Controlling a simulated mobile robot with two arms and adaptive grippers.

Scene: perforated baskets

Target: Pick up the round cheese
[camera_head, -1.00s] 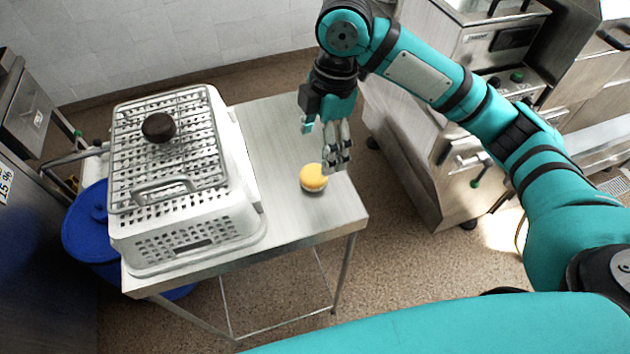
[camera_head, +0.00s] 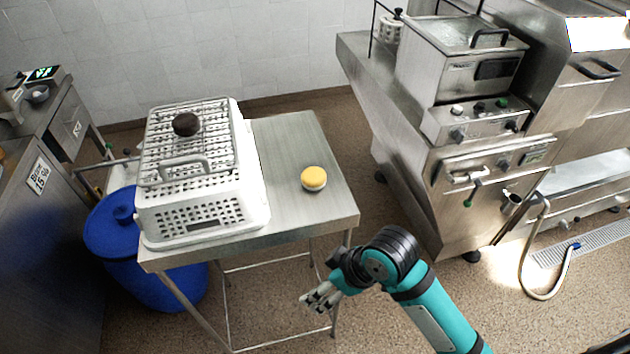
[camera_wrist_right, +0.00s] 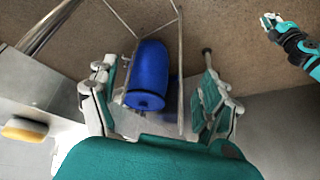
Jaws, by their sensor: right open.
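The round cheese (camera_head: 313,178) has a yellow top and a paler lower part. It lies on the steel table (camera_head: 290,140), right of the white basket. It also shows at the left edge of the right wrist view (camera_wrist_right: 24,130). My right gripper (camera_head: 314,302) is in front of the table's near edge, apart from the cheese and lower in the picture. Its fingers are spread and empty, as the right wrist view shows (camera_wrist_right: 155,62). My left gripper (camera_wrist_right: 268,20) is small at the upper right of that view; its opening is unclear.
The white perforated basket (camera_head: 255,190) stands on the table's left side under a wire rack (camera_head: 160,143) with a dark round item (camera_head: 186,124). A blue bin (camera_head: 112,235) stands at the table's left. A steel fryer unit (camera_head: 430,190) stands right, across open floor.

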